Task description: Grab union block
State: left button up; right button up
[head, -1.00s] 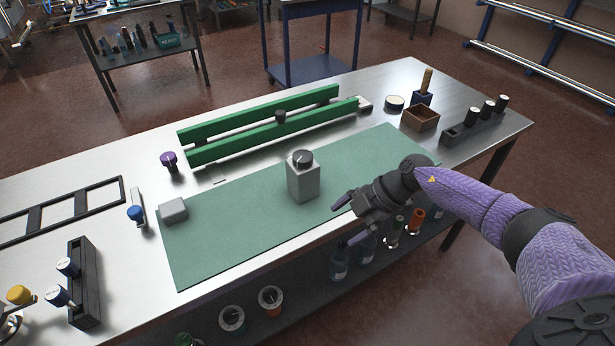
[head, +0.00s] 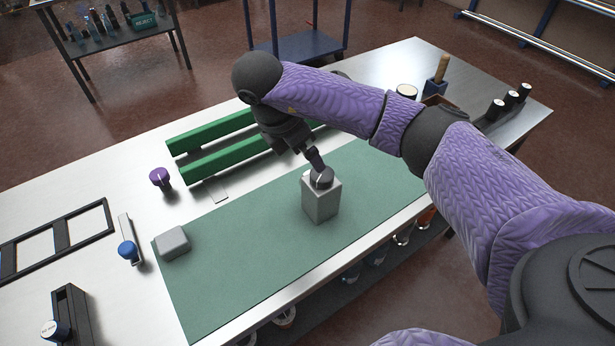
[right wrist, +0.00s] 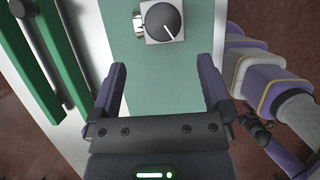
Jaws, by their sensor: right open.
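A grey block (head: 321,203) with a round dark knob (head: 321,178) on top stands upright on the green mat; I take it to be the union block. My right gripper (head: 314,160) reaches in from above and behind it, its fingers close to the knob. In the right wrist view, the open fingers (right wrist: 161,75) have only mat between them, and the block's knob (right wrist: 161,19) lies ahead of the fingertips near the top edge. Whether a finger touches the block cannot be told. My left gripper is not in view.
A smaller pale grey block (head: 172,243) lies at the mat's (head: 240,260) left end. Green rails (head: 215,155) run behind the mat, partly hidden by my right arm. The mat's middle left is clear.

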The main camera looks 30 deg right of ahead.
aim_at(322, 174)
jog(key=b+x, duration=0.1)
jog(key=x, duration=0.8)
jog(key=shift+s+d+f+b, duration=0.2)
jog(key=shift+d+f+b, duration=0.05)
jog(key=shift+b, duration=0.15)
jog(key=shift+f, duration=0.1)
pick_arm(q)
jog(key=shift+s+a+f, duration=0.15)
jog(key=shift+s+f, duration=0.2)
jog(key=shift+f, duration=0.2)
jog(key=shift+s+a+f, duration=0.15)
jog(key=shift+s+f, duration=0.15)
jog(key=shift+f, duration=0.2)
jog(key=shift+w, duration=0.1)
pick_arm(e)
jog(key=c, duration=0.7)
grip_shut()
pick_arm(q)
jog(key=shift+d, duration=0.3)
